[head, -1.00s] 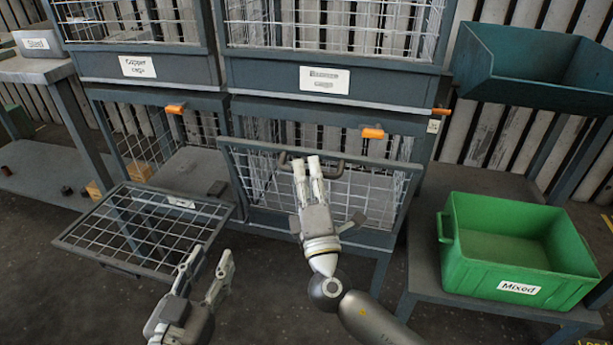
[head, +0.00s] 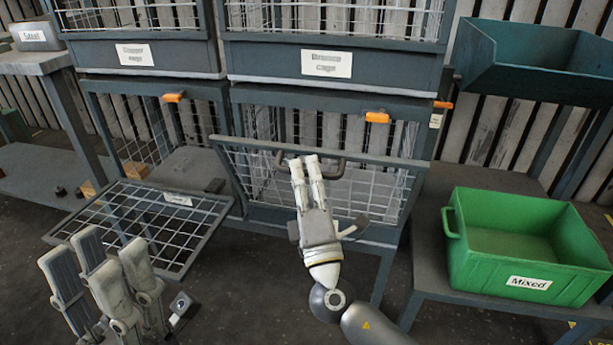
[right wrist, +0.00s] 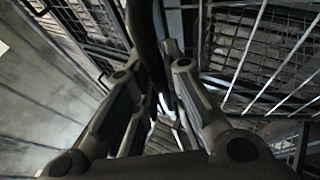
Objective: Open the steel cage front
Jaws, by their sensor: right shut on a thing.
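The lower right cage front (head: 390,162), a grey frame with wire mesh, leans outward at its top, partly tipped open. I take it for the steel cage front; no label on it is readable. My right gripper (head: 305,163) is shut on the dark handle (head: 337,168) at its top bar. In the right wrist view the handle (right wrist: 146,40) runs between the fingers. My left gripper (head: 100,262) is open and empty at the lower left, in front of the folded-down lower left cage front (head: 150,222).
The upper cages carry the labels "Copper cage" (head: 145,55) and "Bronze cage" (head: 327,64). A green "Mixed" bin (head: 525,284) stands on a low table at right. A teal tray (head: 540,70) is above it.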

